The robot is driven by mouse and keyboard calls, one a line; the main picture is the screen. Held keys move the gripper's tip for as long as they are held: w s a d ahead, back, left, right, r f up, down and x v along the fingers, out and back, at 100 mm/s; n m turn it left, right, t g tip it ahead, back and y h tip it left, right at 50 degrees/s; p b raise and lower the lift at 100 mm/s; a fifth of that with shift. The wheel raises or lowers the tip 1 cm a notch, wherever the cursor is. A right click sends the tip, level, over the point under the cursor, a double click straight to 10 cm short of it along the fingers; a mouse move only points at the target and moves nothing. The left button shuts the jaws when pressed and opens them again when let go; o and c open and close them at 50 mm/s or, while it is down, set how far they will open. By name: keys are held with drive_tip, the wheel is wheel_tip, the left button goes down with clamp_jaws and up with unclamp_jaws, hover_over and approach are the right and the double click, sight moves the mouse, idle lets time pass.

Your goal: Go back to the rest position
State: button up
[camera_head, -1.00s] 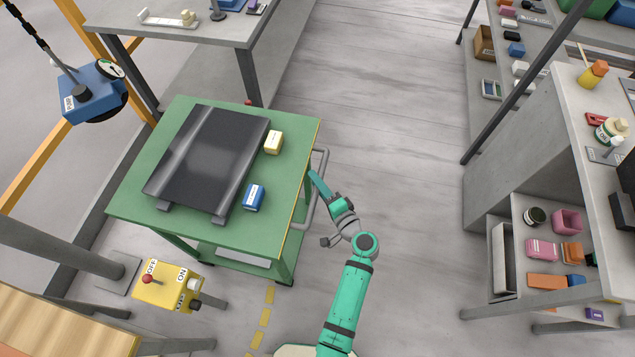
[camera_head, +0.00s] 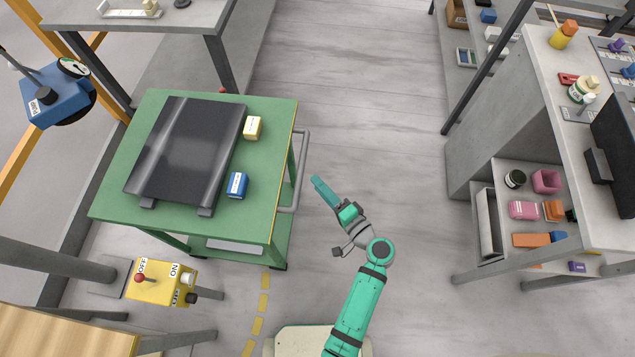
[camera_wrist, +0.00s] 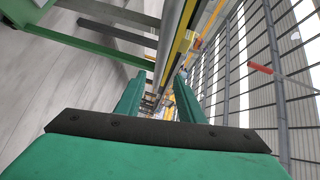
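My arm is folded over the floor to the right of the green cart (camera_head: 270,205). My gripper (camera_head: 318,183) is just right of the cart's grey handle (camera_head: 300,170), apart from it and holding nothing that I can see. In the wrist view, the two teal fingers of my gripper (camera_wrist: 160,98) stand apart with a gap between them.
A yellow control box (camera_head: 160,282) stands at lower left. Grey shelving (camera_head: 470,140) is at right. The floor (camera_head: 350,110) between cart and shelving is clear.

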idle(0.5)
drive_tip(key=s+f+n+g+h, duration=0.1)
drive_tip(key=s+f+h, duration=0.3)
drive_tip(key=s, duration=0.4)
drive_tip(key=s+f+n+g+h, duration=0.1)
drive_tip(key=s+f+h, duration=0.25)
drive_tip(key=s, duration=0.45)
drive_tip(key=s+a+r+n+t+h, duration=0.1)
drive_tip(key=s+r+n+t, duration=0.1)
drive_tip(key=s+r, duration=0.4)
drive_tip(key=s+a+r+n+t+h, duration=0.1)
drive_tip(key=s+r+n, duration=0.4)
drive_tip(key=r, duration=0.8)
drive_tip(key=shift+s+r+t, duration=0.25)
drive_tip(key=shift+s+t, duration=0.25)
drive_tip(key=shift+t, duration=0.1)
